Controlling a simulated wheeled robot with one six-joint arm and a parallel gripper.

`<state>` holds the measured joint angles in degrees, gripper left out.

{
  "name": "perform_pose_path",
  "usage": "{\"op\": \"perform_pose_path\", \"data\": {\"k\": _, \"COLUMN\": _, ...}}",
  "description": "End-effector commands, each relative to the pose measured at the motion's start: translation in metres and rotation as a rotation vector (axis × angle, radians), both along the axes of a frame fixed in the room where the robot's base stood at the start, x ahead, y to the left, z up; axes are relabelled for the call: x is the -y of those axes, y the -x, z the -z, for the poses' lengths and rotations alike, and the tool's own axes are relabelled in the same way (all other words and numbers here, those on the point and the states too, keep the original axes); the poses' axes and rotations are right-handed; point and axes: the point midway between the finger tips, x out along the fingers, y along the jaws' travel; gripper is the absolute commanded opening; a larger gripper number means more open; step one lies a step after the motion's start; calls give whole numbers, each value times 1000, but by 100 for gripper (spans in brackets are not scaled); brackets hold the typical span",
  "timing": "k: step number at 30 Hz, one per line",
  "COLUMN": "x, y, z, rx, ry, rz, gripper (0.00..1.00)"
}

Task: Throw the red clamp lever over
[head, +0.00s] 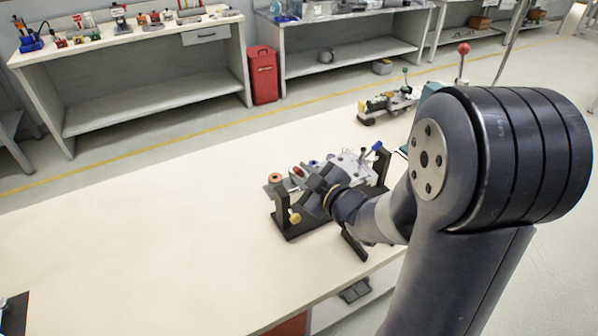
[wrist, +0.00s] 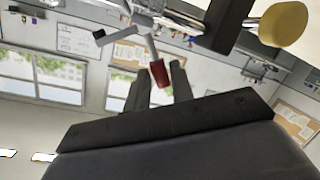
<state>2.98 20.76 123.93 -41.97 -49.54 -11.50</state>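The red clamp lever shows as a red grip (wrist: 159,73) on a grey metal arm in the wrist view. In the head view a small red part (head: 297,171) shows at my gripper's tip. My gripper (wrist: 158,80) has its two dark fingers apart, one on each side of the red grip. Narrow gaps seem to remain between grip and fingers. In the head view my gripper (head: 308,178) is low over the dark fixture (head: 291,228) on the bench, partly hiding the clamp and its base.
The cream bench top (head: 150,230) is clear to the left. The fixture has uprights and a yellow knob (head: 295,218), which seems to show large in the wrist view (wrist: 283,24). Another fixture (head: 388,103) stands farther back. A red-ball lever (head: 463,48) rises behind my arm.

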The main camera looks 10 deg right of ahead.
Motion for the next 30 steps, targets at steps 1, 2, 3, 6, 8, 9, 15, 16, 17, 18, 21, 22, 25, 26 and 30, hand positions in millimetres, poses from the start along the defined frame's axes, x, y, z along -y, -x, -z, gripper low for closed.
{"op": "perform_pose_path", "data": {"k": 1, "x": 5, "y": 8, "z": -2, "rx": 2, "ry": 0, "rz": 5, "gripper": 23}}
{"op": "perform_pose_path", "data": {"k": 2, "x": 9, "y": 13, "z": -4, "rx": 2, "ry": 0, "rz": 5, "gripper": 23}}
{"op": "perform_pose_path", "data": {"k": 3, "x": 12, "y": 20, "z": -6, "rx": 3, "ry": 0, "rz": 5, "gripper": 23}}
{"op": "perform_pose_path", "data": {"k": 6, "x": 22, "y": 37, "z": -10, "rx": 2, "ry": -1, "rz": 7, "gripper": 23}}
{"op": "perform_pose_path", "data": {"k": 8, "x": 27, "y": 47, "z": -12, "rx": 2, "ry": 0, "rz": 6, "gripper": 23}}
{"op": "perform_pose_path", "data": {"k": 9, "x": 30, "y": 53, "z": -13, "rx": 2, "ry": 0, "rz": 5, "gripper": 23}}
{"op": "perform_pose_path", "data": {"k": 15, "x": 39, "y": 70, "z": -17, "rx": 1, "ry": -1, "rz": 3, "gripper": 23}}
{"op": "perform_pose_path", "data": {"k": 16, "x": 39, "y": 72, "z": -17, "rx": 1, "ry": -1, "rz": 3, "gripper": 23}}
{"op": "perform_pose_path", "data": {"k": 17, "x": 40, "y": 73, "z": -17, "rx": 0, "ry": -1, "rz": 2, "gripper": 23}}
{"op": "perform_pose_path", "data": {"k": 18, "x": 40, "y": 74, "z": -17, "rx": 0, "ry": -1, "rz": 1, "gripper": 23}}
{"op": "perform_pose_path", "data": {"k": 21, "x": 41, "y": 76, "z": -17, "rx": 0, "ry": -1, "rz": 0, "gripper": 23}}
{"op": "perform_pose_path", "data": {"k": 22, "x": 40, "y": 76, "z": -17, "rx": 0, "ry": -1, "rz": 0, "gripper": 23}}
{"op": "perform_pose_path", "data": {"k": 25, "x": 40, "y": 76, "z": -17, "rx": 0, "ry": -1, "rz": 0, "gripper": 23}}
{"op": "perform_pose_path", "data": {"k": 26, "x": 40, "y": 75, "z": -17, "rx": 0, "ry": -1, "rz": 0, "gripper": 23}}
{"op": "perform_pose_path", "data": {"k": 30, "x": 39, "y": 75, "z": -17, "rx": 3, "ry": -1, "rz": 1, "gripper": 31}}
